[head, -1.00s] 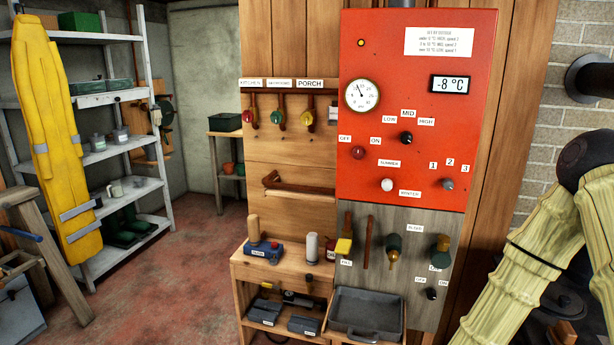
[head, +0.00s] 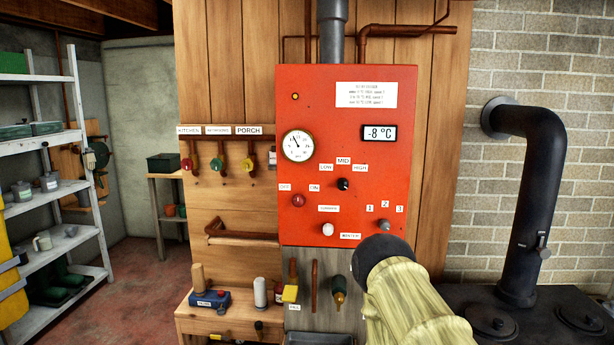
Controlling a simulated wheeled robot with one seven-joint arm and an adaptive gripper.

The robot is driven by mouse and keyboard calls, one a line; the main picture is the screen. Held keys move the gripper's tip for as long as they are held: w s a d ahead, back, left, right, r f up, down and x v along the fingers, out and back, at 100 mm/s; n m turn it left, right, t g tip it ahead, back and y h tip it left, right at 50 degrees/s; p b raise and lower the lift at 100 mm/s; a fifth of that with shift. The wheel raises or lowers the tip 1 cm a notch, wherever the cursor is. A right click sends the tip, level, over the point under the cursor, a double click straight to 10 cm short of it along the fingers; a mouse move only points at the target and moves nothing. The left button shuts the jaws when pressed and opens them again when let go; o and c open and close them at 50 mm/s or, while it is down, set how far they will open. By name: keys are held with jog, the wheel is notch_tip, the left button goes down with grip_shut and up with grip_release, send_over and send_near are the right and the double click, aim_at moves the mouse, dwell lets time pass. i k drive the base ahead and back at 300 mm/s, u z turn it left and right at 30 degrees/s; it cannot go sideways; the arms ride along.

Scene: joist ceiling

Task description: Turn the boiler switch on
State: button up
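The red boiler panel (head: 325,150) hangs on the wooden wall in the middle of the view. Its red switch knob (head: 298,201) sits at the lower left, just below an OFF label (head: 285,187) and an ON label (head: 314,188). The way the knob points is too small to tell. My arm, in a pale yellow sleeve with a dark joint, rises at the lower right and reaches just below the panel's lower right corner. It does not cover the red knob. My gripper's fingers are not in view.
A black LOW-MID-HIGH knob (head: 343,184), a white knob (head: 327,229) and a grey numbered knob (head: 384,225) share the panel. Valves (head: 218,164) hang at left above a wooden bench (head: 200,320). A stove with a black pipe (head: 522,200) stands at right.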

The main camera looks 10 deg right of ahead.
aim_at(298, 201)
jog(key=u, duration=1.9)
jog(key=k, duration=0.9)
jog(key=z, duration=1.3)
jog(key=i, duration=0.5)
